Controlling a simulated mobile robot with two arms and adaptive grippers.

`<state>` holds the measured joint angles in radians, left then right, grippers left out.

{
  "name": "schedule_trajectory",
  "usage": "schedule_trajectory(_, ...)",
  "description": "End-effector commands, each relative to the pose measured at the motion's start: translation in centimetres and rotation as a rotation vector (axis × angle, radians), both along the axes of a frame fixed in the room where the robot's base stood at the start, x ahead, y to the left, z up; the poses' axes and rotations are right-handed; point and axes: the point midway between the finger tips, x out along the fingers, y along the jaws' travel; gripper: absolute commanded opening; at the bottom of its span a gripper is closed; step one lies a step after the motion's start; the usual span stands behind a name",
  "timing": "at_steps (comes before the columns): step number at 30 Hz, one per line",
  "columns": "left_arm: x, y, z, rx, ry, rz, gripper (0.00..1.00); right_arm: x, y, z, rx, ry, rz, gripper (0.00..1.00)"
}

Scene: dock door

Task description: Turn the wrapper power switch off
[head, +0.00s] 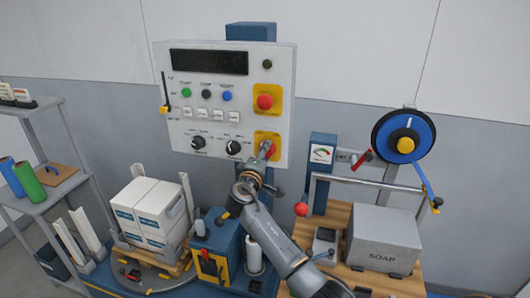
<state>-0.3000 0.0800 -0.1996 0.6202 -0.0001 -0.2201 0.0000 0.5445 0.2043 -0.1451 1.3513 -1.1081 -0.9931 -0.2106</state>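The wrapper's white control panel (230,60) stands upright in the middle of the head view, with a dark, blank display (209,62) at its top. At its lower right is a yellow plate (262,138) with a red switch handle (267,146), which I take for the power switch. My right gripper (262,164) is right at the lower part of this plate and hides part of it. Whether it touches the handle, and whether its fingers are open or shut, I cannot tell. My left gripper is not in view.
A red stop button (264,102) sits above the switch; knobs (233,147) and coloured buttons (186,93) are to its left. A blue reel (403,137), a rail and a grey SOAP box (383,238) stand right. White boxes (152,215) and a shelf (45,112) are left.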

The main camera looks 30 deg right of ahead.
Motion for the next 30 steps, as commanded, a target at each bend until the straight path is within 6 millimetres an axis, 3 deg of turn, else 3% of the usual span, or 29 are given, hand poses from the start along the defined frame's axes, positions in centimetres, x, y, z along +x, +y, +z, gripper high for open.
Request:
schedule_trajectory(10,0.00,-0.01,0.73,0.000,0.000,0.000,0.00,0.01,-0.02,0.13,-0.091,0.105,0.000,0.12)
schedule_trajectory(26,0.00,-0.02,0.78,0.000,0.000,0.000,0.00,0.01,-0.02,0.07,-0.108,0.125,0.000,0.12)
schedule_trajectory(27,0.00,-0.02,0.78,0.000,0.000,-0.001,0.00,0.01,-0.02,0.07,-0.108,0.125,0.000,0.46)
schedule_trajectory(30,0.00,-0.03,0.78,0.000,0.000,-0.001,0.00,0.01,-0.02,0.06,-0.108,0.125,0.000,0.66)
